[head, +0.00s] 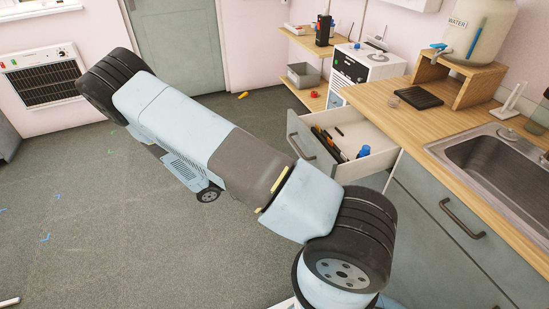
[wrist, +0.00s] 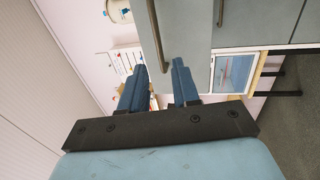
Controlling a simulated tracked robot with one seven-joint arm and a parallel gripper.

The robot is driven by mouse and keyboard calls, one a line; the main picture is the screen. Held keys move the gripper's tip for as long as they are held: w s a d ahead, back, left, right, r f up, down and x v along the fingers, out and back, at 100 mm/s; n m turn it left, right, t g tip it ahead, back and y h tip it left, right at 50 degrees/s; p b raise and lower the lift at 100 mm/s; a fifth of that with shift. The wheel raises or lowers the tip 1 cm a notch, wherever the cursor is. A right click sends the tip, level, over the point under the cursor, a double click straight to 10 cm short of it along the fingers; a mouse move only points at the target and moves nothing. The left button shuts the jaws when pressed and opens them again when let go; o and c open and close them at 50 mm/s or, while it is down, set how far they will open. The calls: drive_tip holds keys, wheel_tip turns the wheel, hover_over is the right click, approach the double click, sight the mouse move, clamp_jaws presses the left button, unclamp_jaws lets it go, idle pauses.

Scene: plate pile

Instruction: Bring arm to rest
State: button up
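My arm crosses the head view from the lower right to the upper left. Its far end is a dark ribbed joint, and my gripper does not show in that view. In the wrist view my gripper (wrist: 158,78) has its two blue-grey fingers apart, with nothing held between them. Beyond the fingers are grey cabinet doors (wrist: 233,22) with a long bar handle (wrist: 157,35). I cannot tell how near the handle is to the fingertips. No plates are visible.
An open drawer (head: 378,138) with tools juts out under the wooden counter (head: 405,115), close to my arm. A sink (head: 495,165) is at the right. A wheeled grey-blue unit (head: 180,170) is partly behind my arm. The floor (head: 75,220) at left is mostly clear.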

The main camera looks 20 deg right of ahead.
drive_tip(key=shift+a+f, duration=0.1)
drive_tip(key=shift+a, duration=0.45)
drive_tip(key=s+d+r+m+g+y, duration=0.15)
drive_tip(key=s+r+y, duration=0.25)
drive_tip(key=r+y, duration=0.5)
drive_tip(key=s+d+r+m+g+y, duration=0.15)
drive_tip(key=s+r+y, duration=0.3)
drive_tip(key=r, duration=0.95)
drive_tip(key=s+a+r+n+t+y, duration=0.2)
drive_tip(key=s+r+t+y, duration=0.4)
drive_tip(key=r, duration=1)
drive_tip(key=s+n+t, duration=0.1)
drive_tip(key=s+t, duration=0.2)
drive_tip(key=s, duration=0.3)
drive_tip(key=shift+s+a+r+y, duration=0.2)
drive_tip(key=shift+y, duration=0.15)
